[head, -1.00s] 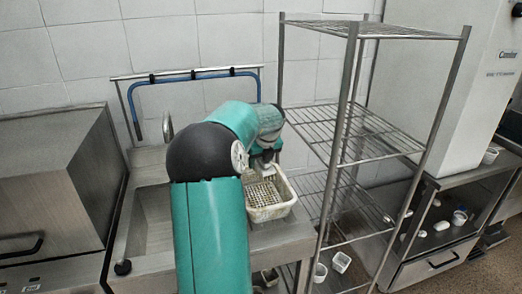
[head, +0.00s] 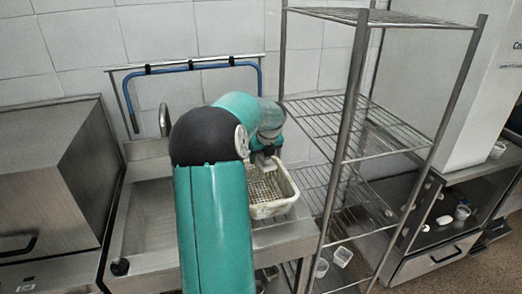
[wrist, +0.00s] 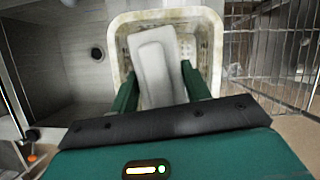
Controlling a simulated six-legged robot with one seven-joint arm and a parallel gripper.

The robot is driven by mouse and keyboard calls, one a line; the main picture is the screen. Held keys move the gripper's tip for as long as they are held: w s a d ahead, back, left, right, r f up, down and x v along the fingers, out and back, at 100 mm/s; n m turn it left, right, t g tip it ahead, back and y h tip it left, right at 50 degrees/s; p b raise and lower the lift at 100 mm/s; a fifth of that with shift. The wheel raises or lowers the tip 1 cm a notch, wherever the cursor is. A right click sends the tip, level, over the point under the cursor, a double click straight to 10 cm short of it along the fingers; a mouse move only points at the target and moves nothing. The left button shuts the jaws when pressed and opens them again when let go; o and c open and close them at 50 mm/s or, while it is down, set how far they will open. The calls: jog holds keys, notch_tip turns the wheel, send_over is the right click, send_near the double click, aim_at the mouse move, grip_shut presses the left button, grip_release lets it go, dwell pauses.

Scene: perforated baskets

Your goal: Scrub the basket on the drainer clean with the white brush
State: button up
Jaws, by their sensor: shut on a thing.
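The white perforated basket (head: 287,198) stands on the steel drainer (head: 285,240) to the right of the sink, with yellow-brown stains inside. My gripper (head: 265,162) is over its far part. In the wrist view, the green fingers of my gripper (wrist: 160,88) are shut on the white brush (wrist: 154,62), whose pale, smooth back faces the camera. The brush is over the inside of the basket (wrist: 122,48). Its bristles are hidden, so I cannot tell whether they touch the basket.
The sink basin (head: 150,215) is left of the basket, with a steel machine (head: 45,180) beyond it. A wire rack (head: 350,150) stands close on the right. White tubs (head: 342,256) lie low by the rack.

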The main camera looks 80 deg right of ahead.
jog(key=shift+d+f, duration=0.1)
jog(key=shift+f, duration=5.25)
jog(key=shift+f, duration=0.55)
